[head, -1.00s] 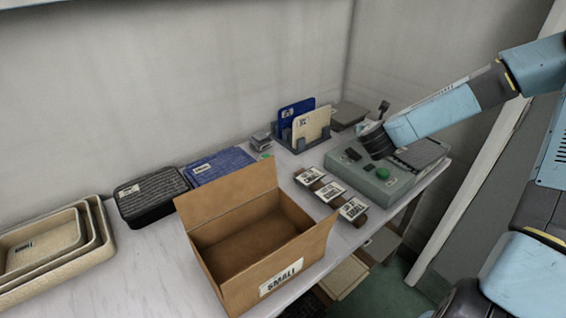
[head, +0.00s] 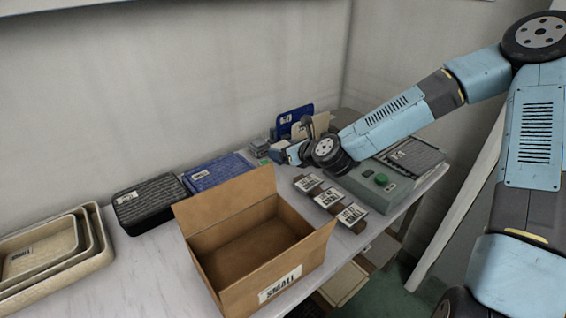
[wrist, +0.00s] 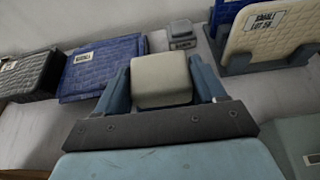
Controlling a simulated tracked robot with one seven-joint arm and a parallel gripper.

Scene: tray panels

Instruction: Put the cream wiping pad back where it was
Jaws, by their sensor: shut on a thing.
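The cream wiping pad (wrist: 160,80) is a pale block with rounded edges, held between the two blue fingers of my gripper in the wrist view. My gripper (head: 290,153) is shut on it. In the head view my gripper is over the bench in front of the rack, left of the grey-green control box (head: 377,185). My wrist hides most of the pad there. In the wrist view the pad is close to a small grey block (wrist: 182,33) behind it, and whether they touch cannot be told.
A rack (wrist: 268,60) holds upright blue and cream plates. A blue tray (head: 218,170) and a black tray (head: 148,203) lie left. An open cardboard box (head: 290,285), labelled blocks (head: 329,198) and nested cream trays (head: 95,262) occupy the front. Bare bench shows between the box and rack.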

